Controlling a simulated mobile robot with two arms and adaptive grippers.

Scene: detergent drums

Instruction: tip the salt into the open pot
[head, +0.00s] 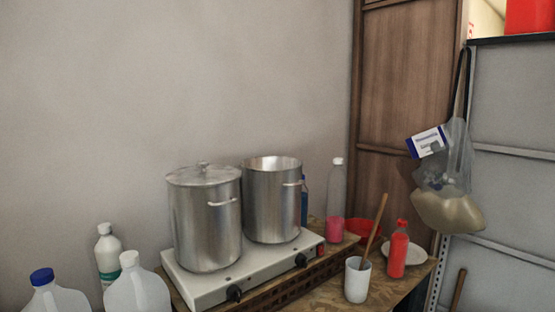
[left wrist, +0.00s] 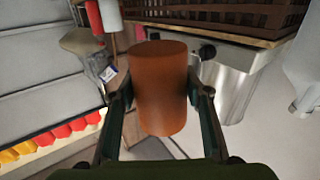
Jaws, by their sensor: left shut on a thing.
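The open pot (head: 272,205) is steel and stands without a lid on the right of a white two-plate cooker (head: 215,285). Its inside bottom is hidden. A lidded steel pot (head: 207,225) stands left of it. In the left wrist view my left gripper (left wrist: 162,94) is shut on a plain orange-brown cylinder (left wrist: 162,70), gripped by its sides. No label shows on it, so I cannot tell if it is the salt. A steel pot (left wrist: 232,82) shows behind it; which one is unclear. Neither gripper shows in the head view.
A white cup with a wooden stick (head: 357,282), a red bottle (head: 398,250), a plate and a clear bottle with pink liquid (head: 335,205) stand right of the cooker. White jugs (head: 137,290) stand at left. A bag (head: 450,200) hangs at the right shelf.

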